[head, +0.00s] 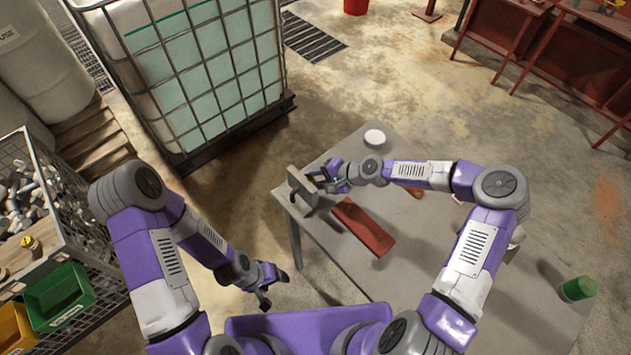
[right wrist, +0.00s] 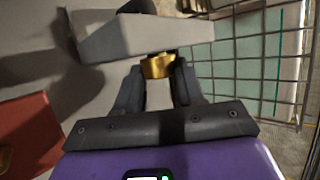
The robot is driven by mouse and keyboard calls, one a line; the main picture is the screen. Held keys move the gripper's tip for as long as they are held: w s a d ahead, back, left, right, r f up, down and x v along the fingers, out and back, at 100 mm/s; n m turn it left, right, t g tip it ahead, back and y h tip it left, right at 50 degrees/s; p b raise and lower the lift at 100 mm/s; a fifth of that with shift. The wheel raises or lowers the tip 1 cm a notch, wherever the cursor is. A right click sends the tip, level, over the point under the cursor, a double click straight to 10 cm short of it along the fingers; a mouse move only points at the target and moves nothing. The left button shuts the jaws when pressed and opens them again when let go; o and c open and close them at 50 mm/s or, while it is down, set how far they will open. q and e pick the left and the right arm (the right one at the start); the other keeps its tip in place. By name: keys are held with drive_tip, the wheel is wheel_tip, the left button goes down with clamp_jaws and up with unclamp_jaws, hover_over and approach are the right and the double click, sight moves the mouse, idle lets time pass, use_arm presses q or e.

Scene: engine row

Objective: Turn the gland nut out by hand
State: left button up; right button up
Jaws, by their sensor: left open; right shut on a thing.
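The gland nut (right wrist: 158,66) is a brass-coloured ring at the face of a grey block (right wrist: 125,35) in the right wrist view. My right gripper (right wrist: 157,82) is shut on the nut, one finger on each side of it. In the head view the grey block (head: 302,190) stands at the table's left edge, and my right gripper (head: 323,178) reaches it from the right. The nut is too small to make out there. My left gripper (head: 268,288) is open and empty, low beside the table's left edge.
The grey table (head: 335,275) carries a red-brown block (head: 363,228), a white round lid (head: 375,137) and a green can (head: 578,289). A caged tank (head: 200,80) stands behind. A wire crate of parts (head: 30,200) and bins (head: 60,297) are at left.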

idle(0.6)
drive_tip(key=o, duration=1)
drive_tip(key=shift+o, duration=0.2)
drive_tip(key=v, duration=0.7)
drive_tip(key=shift+s+d, duration=0.2)
